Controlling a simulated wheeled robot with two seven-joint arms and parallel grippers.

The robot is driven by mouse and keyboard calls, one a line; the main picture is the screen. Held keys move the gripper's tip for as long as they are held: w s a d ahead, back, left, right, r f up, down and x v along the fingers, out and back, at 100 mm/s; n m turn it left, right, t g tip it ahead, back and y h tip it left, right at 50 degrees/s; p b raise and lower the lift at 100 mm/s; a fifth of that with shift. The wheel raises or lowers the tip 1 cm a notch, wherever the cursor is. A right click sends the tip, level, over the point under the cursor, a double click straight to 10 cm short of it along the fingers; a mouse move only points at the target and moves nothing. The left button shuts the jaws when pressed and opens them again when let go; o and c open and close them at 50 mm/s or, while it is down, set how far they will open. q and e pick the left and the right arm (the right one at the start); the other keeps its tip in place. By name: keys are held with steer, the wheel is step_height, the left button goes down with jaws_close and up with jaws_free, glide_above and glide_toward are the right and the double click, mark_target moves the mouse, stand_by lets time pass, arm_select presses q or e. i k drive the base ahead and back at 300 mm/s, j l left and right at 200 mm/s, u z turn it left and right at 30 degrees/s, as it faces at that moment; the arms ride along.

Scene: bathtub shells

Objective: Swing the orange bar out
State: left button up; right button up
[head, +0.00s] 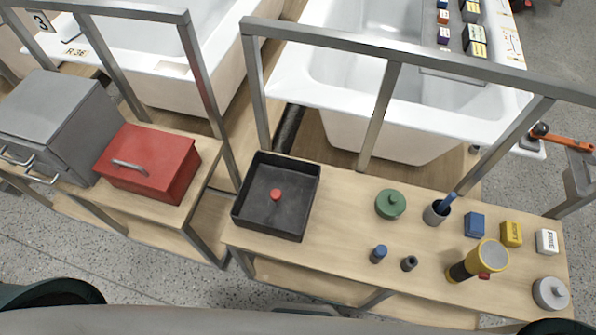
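The orange bar (570,142) is at the right edge of the head view, beyond the right end of the workbench. Its left end meets a dark round knob or joint (540,130) near a grey metal post. The bar slopes slightly down to the right and ends close to the picture edge. It lies near the corner of the white bathtub shell (420,135); I cannot tell whether they touch. Neither of my grippers is in view; only dark rounded parts of my own body show along the bottom edge.
The wooden bench (335,225) holds a black tray (245,222) with a red knob, a green lidded pot (390,204), a yellow-and-black torch-like tool (477,262), and small blocks. A grey rail (420,67) runs behind it. A red box (150,165) stands left.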

mark_target(589, 147)
steer(key=z, duration=1.55)
